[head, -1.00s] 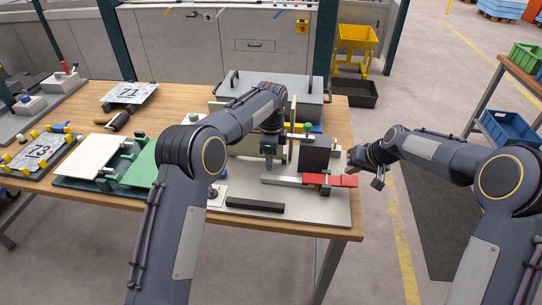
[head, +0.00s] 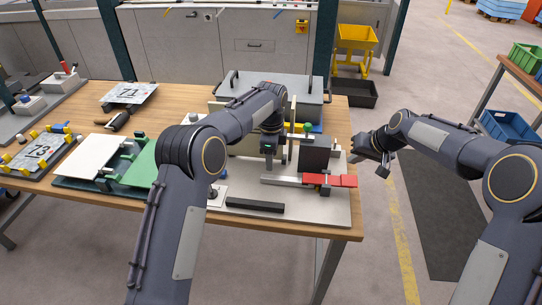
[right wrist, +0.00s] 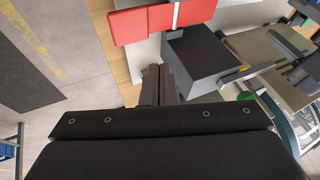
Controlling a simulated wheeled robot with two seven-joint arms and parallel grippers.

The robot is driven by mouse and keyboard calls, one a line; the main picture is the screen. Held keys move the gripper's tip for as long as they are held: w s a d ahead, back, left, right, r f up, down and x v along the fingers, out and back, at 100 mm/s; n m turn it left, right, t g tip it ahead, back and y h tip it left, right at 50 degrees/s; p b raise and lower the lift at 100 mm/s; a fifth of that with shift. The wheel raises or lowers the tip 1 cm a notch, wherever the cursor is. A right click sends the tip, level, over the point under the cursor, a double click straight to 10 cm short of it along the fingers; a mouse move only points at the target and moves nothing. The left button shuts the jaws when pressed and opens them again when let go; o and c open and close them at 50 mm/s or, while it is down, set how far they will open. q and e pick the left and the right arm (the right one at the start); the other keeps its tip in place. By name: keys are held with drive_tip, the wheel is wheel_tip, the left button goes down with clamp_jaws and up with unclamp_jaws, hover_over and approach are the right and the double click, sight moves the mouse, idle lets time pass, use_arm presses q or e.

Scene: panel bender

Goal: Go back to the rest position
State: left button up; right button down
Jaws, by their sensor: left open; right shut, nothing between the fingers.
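My left gripper (head: 275,160) hangs over the bending fixture (head: 335,211) on the wooden table (head: 348,120); it is open, fingers pointing down, partly hidden by its own arm. My right gripper (head: 358,150) is off the right edge of the table, to the right of the dark block (head: 314,153) and of the red-ended bar (head: 342,181). It is shut and empty; its fingers show together in the right wrist view (right wrist: 157,84). There the red piece (right wrist: 140,26) and the dark block (right wrist: 207,63) lie beyond the fingertips, apart from them.
A grey lidded box (head: 305,97) stands at the back of the table. A green fixture with a white sheet (head: 92,157) and numbered plates (head: 130,93) are on the left. A yellow hopper (head: 357,40) stands behind. Open floor lies right of the table; a shelf with bins (head: 510,128) is farther right.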

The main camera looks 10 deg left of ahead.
use_arm(q)
drive_tip(key=shift+r, duration=0.1)
